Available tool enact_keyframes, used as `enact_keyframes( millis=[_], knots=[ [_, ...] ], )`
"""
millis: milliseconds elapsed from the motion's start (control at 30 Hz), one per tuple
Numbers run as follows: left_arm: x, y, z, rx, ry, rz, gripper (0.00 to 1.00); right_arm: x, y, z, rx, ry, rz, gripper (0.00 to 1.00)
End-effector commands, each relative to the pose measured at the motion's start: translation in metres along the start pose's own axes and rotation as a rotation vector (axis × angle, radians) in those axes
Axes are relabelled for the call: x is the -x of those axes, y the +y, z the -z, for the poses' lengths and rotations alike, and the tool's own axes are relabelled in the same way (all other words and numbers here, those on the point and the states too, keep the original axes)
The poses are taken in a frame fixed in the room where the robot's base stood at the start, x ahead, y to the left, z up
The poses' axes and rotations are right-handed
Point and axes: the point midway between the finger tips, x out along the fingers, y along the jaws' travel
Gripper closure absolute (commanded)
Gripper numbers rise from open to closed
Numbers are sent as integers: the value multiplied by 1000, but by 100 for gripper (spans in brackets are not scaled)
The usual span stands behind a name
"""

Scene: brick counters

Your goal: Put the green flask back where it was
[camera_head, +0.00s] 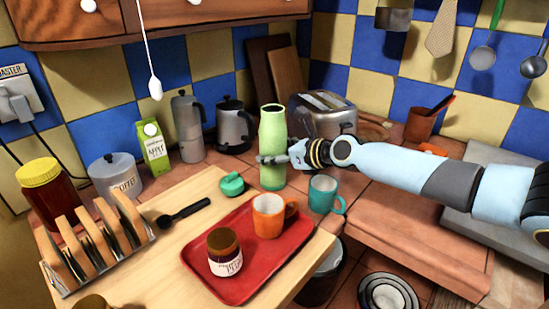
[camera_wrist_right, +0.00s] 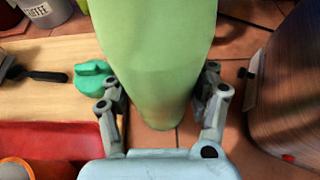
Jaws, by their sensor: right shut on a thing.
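The green flask (camera_head: 272,135) is upright near the middle of the head view, in front of the toaster. My right gripper (camera_head: 273,159) comes from the right and is shut around the flask's body. In the right wrist view, the flask (camera_wrist_right: 160,60) fills the space between the two fingers (camera_wrist_right: 163,100). Its lower end is over the brown tiled counter, close to the wooden board; I cannot tell whether it touches the counter. My left gripper is not in view.
A teal lid-like object (camera_head: 232,184) lies on the board (camera_head: 190,225), left of the flask. A teal mug (camera_head: 323,195) stands to its right. A red tray (camera_head: 215,285) holds an orange mug (camera_head: 267,217) and a jar (camera_head: 224,250). The toaster (camera_head: 325,118) and kettle (camera_head: 233,128) stand behind.

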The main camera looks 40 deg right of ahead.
Motion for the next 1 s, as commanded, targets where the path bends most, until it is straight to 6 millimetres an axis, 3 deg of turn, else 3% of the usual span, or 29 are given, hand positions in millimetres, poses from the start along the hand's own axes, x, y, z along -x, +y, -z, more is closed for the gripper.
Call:
enact_keyframes(
  millis=[200,233,400,767,1000],
  knots=[
    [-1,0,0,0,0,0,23,-1,0,1,-1,-2,0,94],
    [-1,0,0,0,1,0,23,-1,0,2,-1,0,0,38],
    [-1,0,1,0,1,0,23,0,0,1,0,0,0,16],
    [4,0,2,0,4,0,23,4,0,-2,2,2,1,16],
    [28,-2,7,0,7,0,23,52,0,-4,3,5,0,16]
  ],
)
